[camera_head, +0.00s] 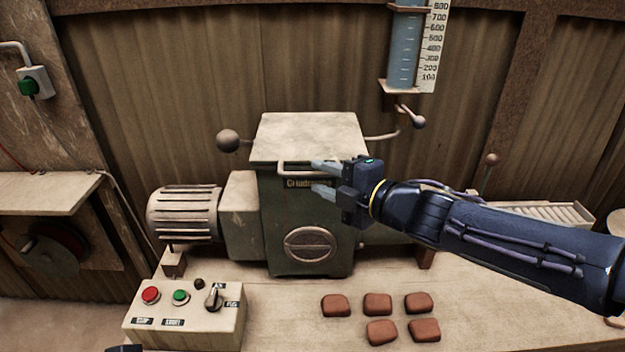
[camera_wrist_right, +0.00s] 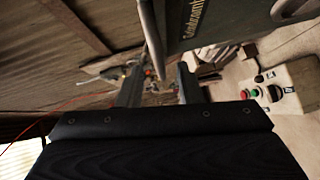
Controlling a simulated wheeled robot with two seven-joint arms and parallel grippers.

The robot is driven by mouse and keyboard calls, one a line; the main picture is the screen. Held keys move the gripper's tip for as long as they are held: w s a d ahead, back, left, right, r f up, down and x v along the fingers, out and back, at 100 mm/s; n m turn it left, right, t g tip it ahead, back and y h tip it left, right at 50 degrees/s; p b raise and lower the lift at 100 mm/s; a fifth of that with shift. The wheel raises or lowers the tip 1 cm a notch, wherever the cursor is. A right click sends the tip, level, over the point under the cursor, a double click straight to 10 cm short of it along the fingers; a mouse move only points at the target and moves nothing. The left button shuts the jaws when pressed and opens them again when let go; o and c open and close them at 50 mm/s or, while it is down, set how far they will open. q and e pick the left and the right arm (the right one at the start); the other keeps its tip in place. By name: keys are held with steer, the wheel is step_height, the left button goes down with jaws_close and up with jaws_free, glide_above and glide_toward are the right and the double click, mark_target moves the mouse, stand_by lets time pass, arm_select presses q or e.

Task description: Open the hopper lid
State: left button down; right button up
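The hopper lid (camera_head: 308,136) is a pale, worn plate lying flat and closed on the dark green hopper (camera_head: 280,225). Its bar handle (camera_head: 293,174) runs along the front edge, above a label; the bar also shows in the right wrist view (camera_wrist_right: 151,38). My right gripper (camera_head: 317,177) reaches in from the right at the handle's right end, with its fingers apart. In the right wrist view the bar runs between the two open fingers (camera_wrist_right: 159,85), with gaps beside it. My left gripper is not seen; only a dark sliver shows at the bottom left edge.
A motor (camera_head: 184,214) sits left of the hopper. A control box (camera_head: 185,315) with red and green buttons stands front left. Several reddish tiles (camera_head: 377,303) lie on the bench in front. A ball-ended lever (camera_head: 228,141) and a water gauge (camera_head: 404,50) are behind.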

mark_target(316, 175)
steer(key=shift+b+x, duration=0.3)
steer(key=shift+x, duration=1.45)
jaws_close()
